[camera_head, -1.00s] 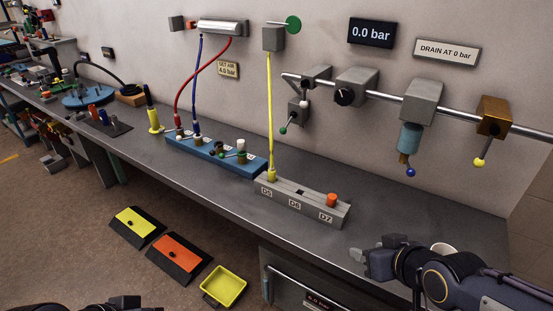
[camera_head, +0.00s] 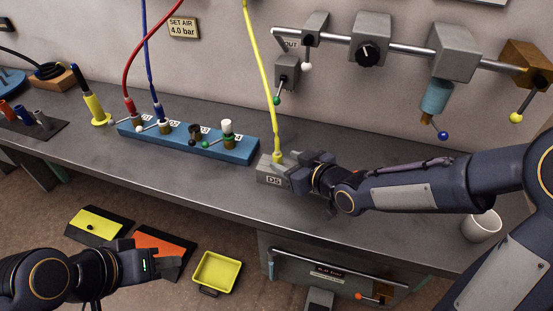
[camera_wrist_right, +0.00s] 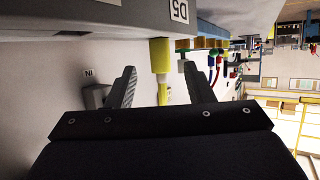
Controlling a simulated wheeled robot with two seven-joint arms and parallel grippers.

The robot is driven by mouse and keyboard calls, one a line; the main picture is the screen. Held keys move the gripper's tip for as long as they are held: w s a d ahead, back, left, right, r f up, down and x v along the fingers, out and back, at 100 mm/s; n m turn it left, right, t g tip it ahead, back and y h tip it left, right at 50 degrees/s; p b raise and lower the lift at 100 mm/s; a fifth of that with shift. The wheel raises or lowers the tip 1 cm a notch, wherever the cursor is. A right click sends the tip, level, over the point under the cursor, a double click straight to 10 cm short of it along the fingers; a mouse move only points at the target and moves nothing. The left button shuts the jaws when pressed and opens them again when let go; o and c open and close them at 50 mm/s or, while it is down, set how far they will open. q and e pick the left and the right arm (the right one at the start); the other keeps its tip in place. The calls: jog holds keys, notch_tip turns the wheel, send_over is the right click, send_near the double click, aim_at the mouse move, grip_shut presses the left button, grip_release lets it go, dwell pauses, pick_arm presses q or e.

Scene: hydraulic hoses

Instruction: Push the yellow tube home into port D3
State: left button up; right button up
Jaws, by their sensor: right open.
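The yellow tube (camera_head: 261,60) hangs down to a yellow plug (camera_head: 278,157) standing upright at the D5 end of the grey block (camera_head: 272,176). My right gripper (camera_head: 296,164) is just right of the plug and hides the rest of the block. In the right wrist view the plug (camera_wrist_right: 161,56) lies between its open, spread fingers (camera_wrist_right: 162,78), with no clear contact. The blue manifold (camera_head: 225,153) stands left of the block; its port labels are too small to read, so I cannot pick out D3. My left gripper (camera_head: 165,262) is low at left, away from the bench objects; its jaw gap is unclear.
Red (camera_head: 133,70) and blue (camera_head: 149,60) tubes rise from the manifold. Valve levers (camera_head: 442,135) hang from the wall pipe. A white cup (camera_head: 482,226) stands by my right arm. A yellow tray (camera_head: 216,272) is on the floor.

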aim_at(280, 157)
jog(key=x, duration=0.3)
jog(key=p+x, duration=0.1)
jog(key=shift+w+a+r, duration=0.15)
jog(key=shift+w+a, duration=0.15)
grip_shut()
